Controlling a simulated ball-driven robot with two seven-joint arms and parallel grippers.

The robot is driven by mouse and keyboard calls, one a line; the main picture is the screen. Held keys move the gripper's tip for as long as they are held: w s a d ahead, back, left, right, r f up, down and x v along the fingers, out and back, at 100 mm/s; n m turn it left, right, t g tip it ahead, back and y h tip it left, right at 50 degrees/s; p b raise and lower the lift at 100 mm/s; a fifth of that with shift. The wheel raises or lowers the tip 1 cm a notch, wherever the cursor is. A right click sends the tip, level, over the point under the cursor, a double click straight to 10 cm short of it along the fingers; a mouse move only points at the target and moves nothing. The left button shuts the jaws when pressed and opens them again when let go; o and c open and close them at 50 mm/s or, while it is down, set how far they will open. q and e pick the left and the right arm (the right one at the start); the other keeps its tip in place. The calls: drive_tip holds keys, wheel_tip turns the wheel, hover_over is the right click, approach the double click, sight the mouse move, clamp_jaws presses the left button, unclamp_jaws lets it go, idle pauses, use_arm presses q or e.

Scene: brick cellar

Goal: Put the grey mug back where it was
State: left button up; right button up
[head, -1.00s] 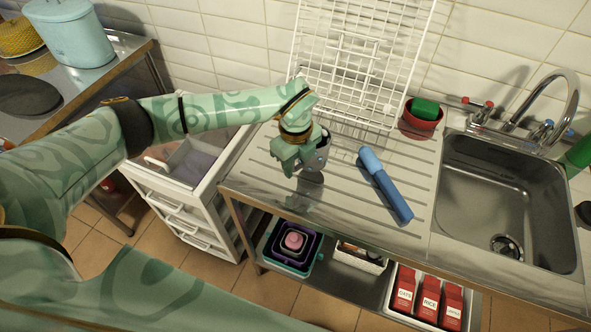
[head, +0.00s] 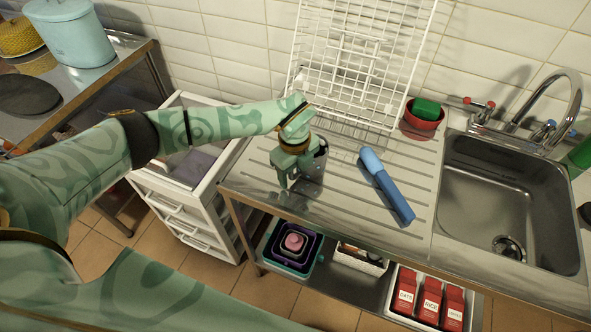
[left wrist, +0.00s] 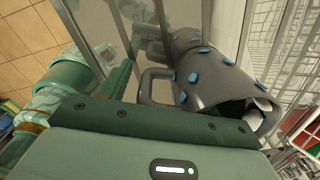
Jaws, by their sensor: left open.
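The grey mug (head: 319,163) stands on the ribbed steel drainboard (head: 335,208), partly hidden behind my left gripper. In the left wrist view the mug (left wrist: 222,88) shows blue dots, a handle on its left side and something pale in its open mouth. My left gripper (head: 286,180) is open, just to the left of the mug in the head view. In the left wrist view a green finger (left wrist: 118,80) lies left of the handle with a gap between them. My right gripper is not in view.
A blue bottle-like thing (head: 385,186) lies right of the mug. A white wire rack (head: 350,70) stands behind it. A red bowl (head: 421,125) with a green item sits near the sink (head: 500,200). A white drawer unit (head: 185,205) stands left of the drainboard.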

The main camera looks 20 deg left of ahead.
use_arm(q)
wheel_tip(320, 180, up, 12)
drive_tip(key=shift+s+r+p, duration=0.1)
drive_tip(key=shift+r+p, duration=0.05)
drive_tip(key=shift+p, duration=0.75)
idle(0.7)
